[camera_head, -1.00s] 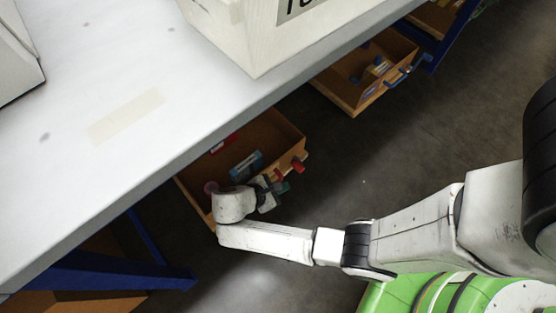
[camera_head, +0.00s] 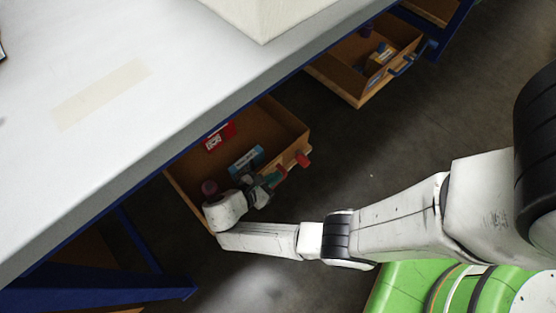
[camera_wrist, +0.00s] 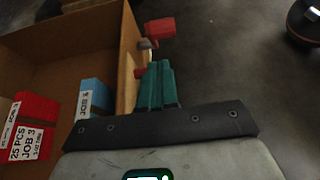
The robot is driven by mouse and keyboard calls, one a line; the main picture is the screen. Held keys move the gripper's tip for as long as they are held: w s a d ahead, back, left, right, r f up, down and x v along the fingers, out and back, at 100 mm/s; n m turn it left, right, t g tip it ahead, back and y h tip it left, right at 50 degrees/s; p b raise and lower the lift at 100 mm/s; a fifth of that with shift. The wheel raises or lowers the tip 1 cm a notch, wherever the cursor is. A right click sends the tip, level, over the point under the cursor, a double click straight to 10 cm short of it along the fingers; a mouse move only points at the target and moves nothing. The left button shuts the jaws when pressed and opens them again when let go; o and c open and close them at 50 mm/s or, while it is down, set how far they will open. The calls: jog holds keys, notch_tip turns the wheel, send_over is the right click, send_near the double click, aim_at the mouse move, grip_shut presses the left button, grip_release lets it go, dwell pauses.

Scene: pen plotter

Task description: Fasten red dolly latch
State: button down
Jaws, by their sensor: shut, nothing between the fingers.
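The red latch (camera_wrist: 160,28) sticks out from the front wall of a wooden dolly box (camera_wrist: 131,50) in the wrist view. It also shows in the head view (camera_head: 303,159), at the right end of the box's front. A smaller red piece (camera_wrist: 140,72) sits lower on the same wall. My gripper (camera_wrist: 160,65) has green fingers, close together and empty. They point toward the red latch, with a small gap visible in the picture. In the head view my gripper (camera_head: 276,177) is just left of and below the latch. Whether the latch is fastened cannot be told.
Inside the box lie a red carton (camera_wrist: 28,125) labelled JOB 3 and a blue carton (camera_wrist: 95,98). A second wooden box with a blue handle (camera_head: 402,67) stands further right. The white tabletop (camera_head: 180,50) overhangs the boxes. Open dark floor (camera_head: 400,150) lies to the right.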

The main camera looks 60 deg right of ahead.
aim_at(306, 161)
jog(key=b+x, duration=0.2)
jog(key=x, duration=0.6)
jog(key=shift+b, duration=0.4)
jog(key=shift+s+d, duration=0.1)
jog(key=shift+d, duration=0.05)
